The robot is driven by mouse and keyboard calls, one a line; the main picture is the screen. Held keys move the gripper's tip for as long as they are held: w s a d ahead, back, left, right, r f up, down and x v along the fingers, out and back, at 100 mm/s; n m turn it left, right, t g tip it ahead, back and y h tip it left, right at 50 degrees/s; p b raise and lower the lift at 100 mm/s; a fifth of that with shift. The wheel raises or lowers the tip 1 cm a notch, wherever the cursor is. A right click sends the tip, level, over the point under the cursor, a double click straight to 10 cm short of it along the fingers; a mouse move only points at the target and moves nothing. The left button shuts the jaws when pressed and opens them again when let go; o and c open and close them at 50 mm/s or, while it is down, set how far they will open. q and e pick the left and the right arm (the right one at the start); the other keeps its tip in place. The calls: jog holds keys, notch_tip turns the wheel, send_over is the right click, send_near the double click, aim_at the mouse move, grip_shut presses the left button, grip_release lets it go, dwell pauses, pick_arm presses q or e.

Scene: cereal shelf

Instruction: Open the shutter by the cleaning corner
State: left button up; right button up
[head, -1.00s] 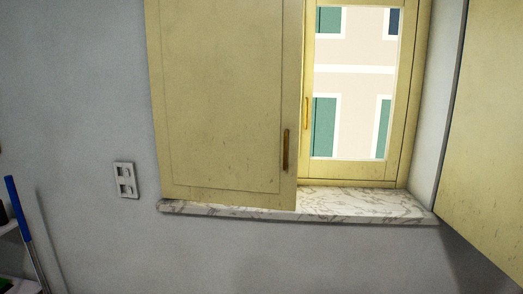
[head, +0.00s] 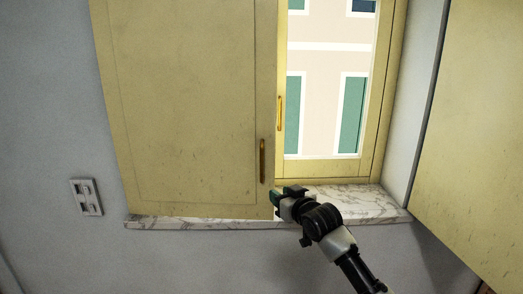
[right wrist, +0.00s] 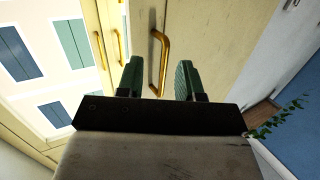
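The yellow shutter panel (head: 185,105) on the left covers the left half of the window and stands close to it. Its brass handle (head: 263,160) is upright near the panel's right edge. My right gripper (head: 281,191) is just below and right of this handle, near the panel's lower right corner. In the right wrist view the green fingers (right wrist: 158,80) are open and apart. The brass handle (right wrist: 162,62) shows beyond and between them; I see no grip on it. My left gripper is out of view.
The window (head: 328,85) beside the panel shows its own brass handle (head: 280,113). A marble sill (head: 352,198) juts out below. Another yellow panel (head: 475,130) stands at the right. A wall switch plate (head: 86,197) is at the left. A green plant (right wrist: 282,118) shows in the wrist view.

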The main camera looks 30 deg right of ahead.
notch_tip(320, 180, up, 8)
jog(key=s+t, duration=0.1)
jog(key=p, duration=0.4)
send_over(262, 178)
jog(key=s, duration=0.1)
jog(key=shift+d+y, duration=0.1)
jog(key=shift+y, duration=0.2)
jog(key=shift+w+f, duration=0.15)
jog(key=shift+w, duration=0.65)
jog(key=shift+c, duration=0.4)
grip_shut()
